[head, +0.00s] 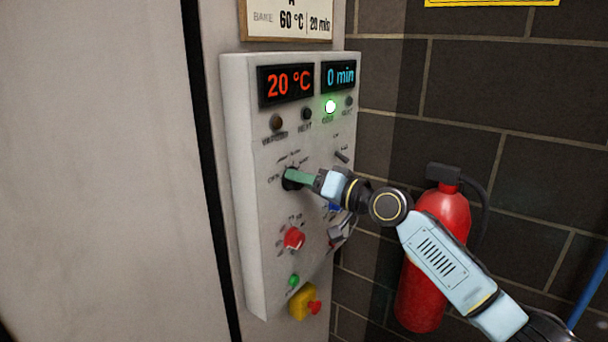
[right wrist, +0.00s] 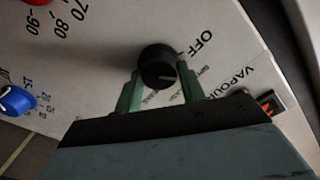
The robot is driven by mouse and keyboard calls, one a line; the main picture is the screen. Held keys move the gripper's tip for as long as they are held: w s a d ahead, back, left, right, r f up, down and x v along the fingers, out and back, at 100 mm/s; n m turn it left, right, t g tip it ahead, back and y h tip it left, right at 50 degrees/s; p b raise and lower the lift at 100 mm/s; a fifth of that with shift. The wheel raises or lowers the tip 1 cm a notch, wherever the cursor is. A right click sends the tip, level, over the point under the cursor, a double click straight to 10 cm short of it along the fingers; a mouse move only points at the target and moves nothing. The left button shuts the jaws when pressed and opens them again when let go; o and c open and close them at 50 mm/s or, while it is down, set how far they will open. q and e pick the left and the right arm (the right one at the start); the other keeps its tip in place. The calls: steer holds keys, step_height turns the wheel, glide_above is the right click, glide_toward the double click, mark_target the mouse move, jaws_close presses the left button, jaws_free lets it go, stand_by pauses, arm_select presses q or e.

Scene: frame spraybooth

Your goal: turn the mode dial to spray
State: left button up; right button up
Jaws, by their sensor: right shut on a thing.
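The mode dial (head: 287,182) is a black round knob on the grey control box, among small printed labels. The fingers hide part of the dial in the head view. My left gripper is not in view.
The control box (head: 250,240) shows 20 °C and 0 min, with a lit green lamp (head: 330,107). Below the dial are a red knob (head: 294,238), a blue knob (right wrist: 17,101), a green button (head: 294,281) and a red-and-yellow stop button (head: 301,303). A fire extinguisher (head: 420,290) stands behind my right arm.

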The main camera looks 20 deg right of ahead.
steer(key=shift+m, duration=0.6)
steer(key=shift+p, duration=0.3)
steer(key=o, duration=1)
steer(key=shift+c, duration=0.2)
steer(key=b+v, duration=0.3)
steer(key=v, duration=1)
steer(key=shift+s+d, duration=0.15)
